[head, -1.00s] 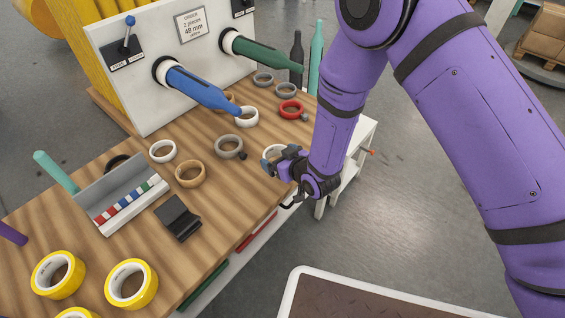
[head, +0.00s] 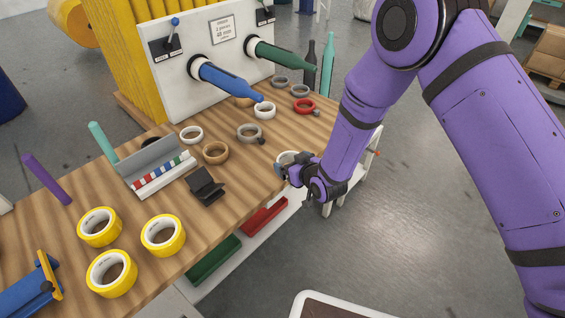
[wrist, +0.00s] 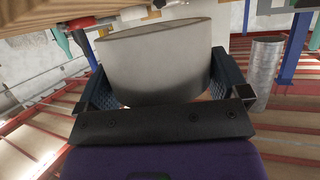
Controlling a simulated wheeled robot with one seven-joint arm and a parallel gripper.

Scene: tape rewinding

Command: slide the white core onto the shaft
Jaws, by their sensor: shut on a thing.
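My gripper (head: 289,169) is shut on a white core (head: 286,156) near the right front edge of the bench. In the wrist view the core (wrist: 155,62) is a wide pale ring between the two dark fingers, which touch its sides. Two shafts stick out from the white panel (head: 165,88): a blue one (head: 232,84) and a dark green one (head: 285,54). Each has a black collar at the panel. The held core is apart from both shafts, in front of and below their tips. The core's far side is hidden in the wrist view.
Loose rings lie below the shafts: white (head: 264,111), grey (head: 249,133), red (head: 303,106), tan (head: 215,153) and others. Dark (head: 310,66) and teal (head: 328,64) bottle shapes stand behind them. Yellow tape rolls (head: 163,235) and a grey tray (head: 150,160) occupy the left side.

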